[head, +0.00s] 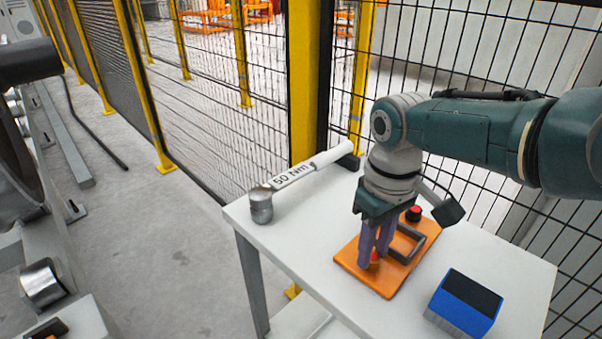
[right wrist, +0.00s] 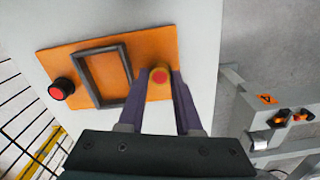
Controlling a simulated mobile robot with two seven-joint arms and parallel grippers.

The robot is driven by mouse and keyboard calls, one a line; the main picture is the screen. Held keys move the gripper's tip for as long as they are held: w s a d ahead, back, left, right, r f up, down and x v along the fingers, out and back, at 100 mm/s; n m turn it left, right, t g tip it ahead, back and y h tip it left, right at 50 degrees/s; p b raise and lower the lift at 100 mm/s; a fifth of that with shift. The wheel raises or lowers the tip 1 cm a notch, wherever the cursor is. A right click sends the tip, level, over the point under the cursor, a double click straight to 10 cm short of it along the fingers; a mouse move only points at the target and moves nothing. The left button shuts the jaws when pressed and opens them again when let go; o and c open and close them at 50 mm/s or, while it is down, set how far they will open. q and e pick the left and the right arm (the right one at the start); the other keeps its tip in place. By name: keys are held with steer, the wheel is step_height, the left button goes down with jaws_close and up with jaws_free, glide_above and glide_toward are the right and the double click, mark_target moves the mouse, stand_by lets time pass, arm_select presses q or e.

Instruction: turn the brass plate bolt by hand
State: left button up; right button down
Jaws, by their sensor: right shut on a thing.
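The orange plate (head: 350,255) lies flat on the white table and also shows in the right wrist view (right wrist: 75,55). The brass plate bolt (right wrist: 159,76), with a red top and a yellowish edge, stands near one end of the plate. In the head view the bolt (head: 374,265) shows low between the purple fingers. My right gripper (head: 371,258) points down at the plate, shut on the bolt with one finger on each side. The fingers hide part of the bolt's sides. My left gripper is not in view.
The plate carries a dark rectangular handle (head: 412,241) and a black knob with a red top (head: 414,213). A blue box with a black top (head: 465,303) stands at the table's near right. A white torque wrench (head: 305,173) lies at the back left. Mesh fencing stands behind.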

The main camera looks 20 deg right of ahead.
steer(key=m, duration=0.5)
steer(key=shift+a+r+m+p, duration=0.1)
steer(key=shift+m+p, duration=0.2)
steer(key=shift+p, duration=0.05)
steer(key=m, duration=0.3)
steer(key=shift+m, duration=1.5)
steer(key=c, duration=0.6)
jaws_free()
step_height(320, 180, up, 10)
steer(key=p, duration=0.8)
steer(key=shift+p, duration=0.3)
